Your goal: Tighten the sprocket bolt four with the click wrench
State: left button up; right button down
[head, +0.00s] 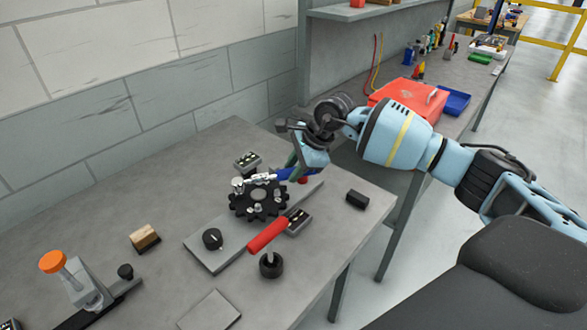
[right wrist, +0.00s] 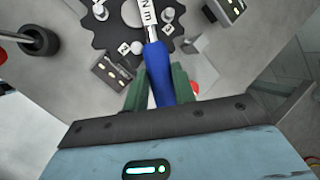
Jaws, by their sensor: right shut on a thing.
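The black toothed sprocket (head: 263,213) lies on a flat grey plate on the bench, with several silver bolts on its face. The click wrench has a silver shaft (head: 262,178) and a blue handle (right wrist: 157,72). My right gripper (right wrist: 158,84) is shut on the blue handle; it also shows in the head view (head: 296,168). The wrench lies across the sprocket's far side, its head (head: 238,184) at a bolt on the far left edge. Whether the head is seated on that bolt cannot be told. My left gripper is not in view.
A red-handled tool (head: 267,235) stands in a black round holder near the front.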

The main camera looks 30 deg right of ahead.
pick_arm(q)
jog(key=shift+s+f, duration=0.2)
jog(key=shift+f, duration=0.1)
pick_arm(e)
jog(key=shift+w, duration=0.15)
jog(key=shift+r, duration=0.1)
jog(key=shift+r, duration=0.1)
jog(key=shift+r+p, duration=0.3)
jog(key=shift+r, duration=0.75)
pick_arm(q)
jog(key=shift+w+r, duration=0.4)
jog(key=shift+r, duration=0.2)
pick_arm(e)
jog(key=shift+r, duration=0.8)
jog(key=shift+r+p, duration=0.35)
jog(key=shift+r, duration=0.25)
pick_arm(q)
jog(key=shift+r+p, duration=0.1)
jog(key=shift+p, duration=0.25)
pick_arm(e)
jog(key=shift+r, duration=1.35)
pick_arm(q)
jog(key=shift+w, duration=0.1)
